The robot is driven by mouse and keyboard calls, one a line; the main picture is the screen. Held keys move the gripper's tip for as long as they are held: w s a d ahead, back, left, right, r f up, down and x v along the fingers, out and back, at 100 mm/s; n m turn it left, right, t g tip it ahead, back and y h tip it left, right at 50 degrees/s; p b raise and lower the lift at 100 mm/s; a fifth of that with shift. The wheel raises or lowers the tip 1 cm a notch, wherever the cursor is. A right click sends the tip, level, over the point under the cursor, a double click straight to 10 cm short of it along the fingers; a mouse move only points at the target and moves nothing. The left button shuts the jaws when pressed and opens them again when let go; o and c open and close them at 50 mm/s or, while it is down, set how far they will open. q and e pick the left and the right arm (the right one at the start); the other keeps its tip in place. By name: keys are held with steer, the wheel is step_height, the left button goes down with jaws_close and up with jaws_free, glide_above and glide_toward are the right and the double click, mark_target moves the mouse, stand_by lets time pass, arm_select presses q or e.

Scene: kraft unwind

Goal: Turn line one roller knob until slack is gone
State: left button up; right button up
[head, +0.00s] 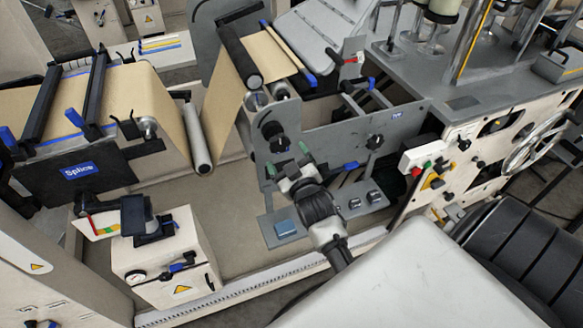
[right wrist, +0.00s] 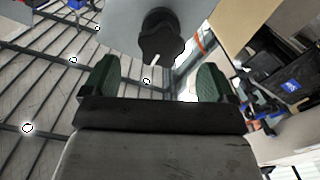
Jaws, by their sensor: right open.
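A black lobed knob (right wrist: 160,45) with a white mark sits on a grey plate in the right wrist view, ahead of my right gripper (right wrist: 158,80). The gripper's green-padded fingers are apart, with nothing between them, and the knob is beyond the tips. In the head view my right gripper (head: 287,161) is just in front of the upright grey plate, below a dark knob (head: 277,139) on that plate. No label on this knob is readable. A brown paper web (head: 230,88) runs over rollers behind the plate. My left gripper is not in view.
Another black knob (head: 375,142) is on the grey panel to the right. A Splice table (head: 110,178) and a white box (head: 160,262) stand left. A handwheel (head: 535,140) is far right.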

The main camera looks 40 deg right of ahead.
mark_target(280, 146)
steer(key=b+x, duration=0.1)
steer(key=x, duration=0.4)
steer(key=shift+w+d, duration=0.1)
steer(key=shift+w, duration=0.5)
